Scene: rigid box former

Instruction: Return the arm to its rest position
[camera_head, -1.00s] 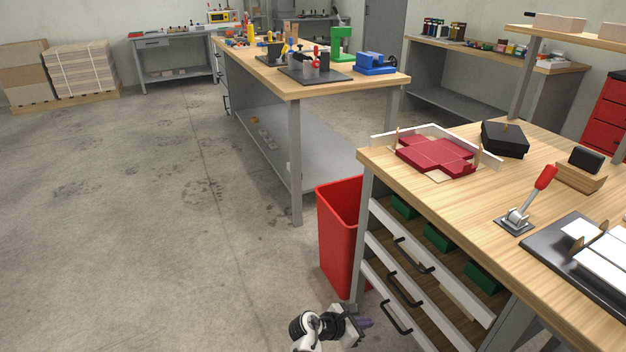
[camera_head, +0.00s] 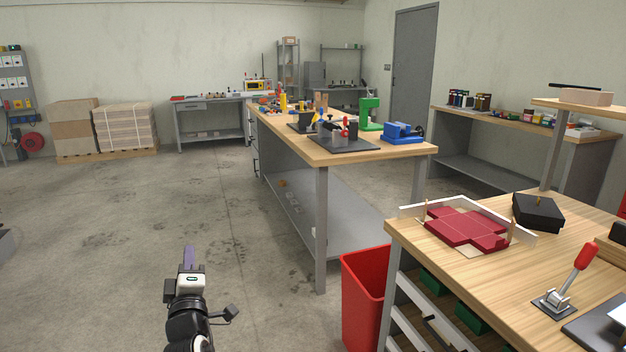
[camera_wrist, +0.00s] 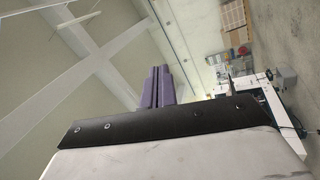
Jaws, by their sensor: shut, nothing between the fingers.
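My gripper (camera_head: 190,257) shows at the bottom of the head view, left of the middle, over the open concrete floor. Its purple fingers point up and away from me, and they are together with nothing between them. The wrist view also shows the purple fingers (camera_wrist: 157,87) side by side, with the ceiling and a wall beyond. My arm is clear of the benches and of the red bin. Its lower part runs out of the picture.
A workbench (camera_head: 418,238) at the right holds a red box blank (camera_head: 465,226), a black box (camera_head: 538,212) and a red-handled lever (camera_head: 573,277). A red bin (camera_head: 362,300) stands beside it. A long bench (camera_head: 340,155) is farther back. The floor (camera_head: 110,230) at the left is free.

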